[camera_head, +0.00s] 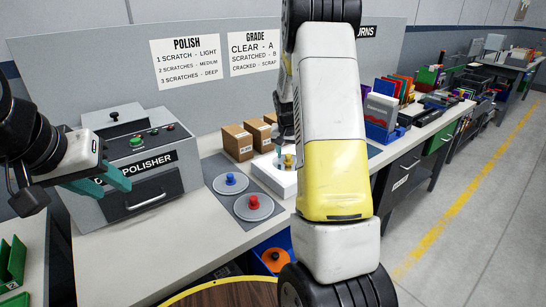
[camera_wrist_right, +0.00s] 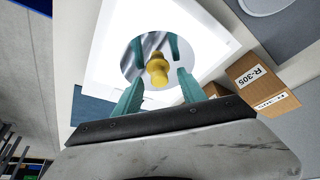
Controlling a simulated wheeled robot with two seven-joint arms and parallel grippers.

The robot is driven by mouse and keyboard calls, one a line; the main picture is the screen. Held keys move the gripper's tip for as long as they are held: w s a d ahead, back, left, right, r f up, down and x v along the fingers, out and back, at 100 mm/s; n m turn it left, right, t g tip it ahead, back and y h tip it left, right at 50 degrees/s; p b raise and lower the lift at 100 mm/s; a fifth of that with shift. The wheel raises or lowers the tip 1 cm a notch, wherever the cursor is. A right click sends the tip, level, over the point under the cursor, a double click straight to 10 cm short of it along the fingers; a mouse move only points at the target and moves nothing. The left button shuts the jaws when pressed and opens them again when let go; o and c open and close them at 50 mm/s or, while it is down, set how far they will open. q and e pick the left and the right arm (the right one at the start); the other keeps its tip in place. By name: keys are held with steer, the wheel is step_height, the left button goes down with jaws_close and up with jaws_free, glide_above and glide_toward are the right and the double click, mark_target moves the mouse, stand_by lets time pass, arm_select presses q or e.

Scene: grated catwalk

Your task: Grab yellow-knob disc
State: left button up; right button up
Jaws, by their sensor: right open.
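The yellow knob (camera_head: 288,161) stands on the white square box (camera_head: 262,172) in the head view, partly behind my right arm. In the right wrist view the yellow knob (camera_wrist_right: 157,70) rises from a shiny round disc (camera_wrist_right: 153,45), seated within the bright white box (camera_wrist_right: 103,50). My right gripper (camera_wrist_right: 160,88) is open, its teal fingers on either side of the knob with gaps visible. In the head view that gripper is mostly hidden by the arm. My left gripper (camera_head: 108,182) is open and empty in front of the polisher (camera_head: 150,190).
A blue-knob disc (camera_head: 230,182) and a red-knob disc (camera_head: 253,205) lie on grey mats left of the white box. Cardboard boxes (camera_head: 238,142) stand behind it. A blue bin (camera_head: 278,257) holding an orange-knob disc (camera_head: 275,262) sits below the bench edge.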

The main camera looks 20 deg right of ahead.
jaws_close()
steer(key=shift+r, duration=0.1)
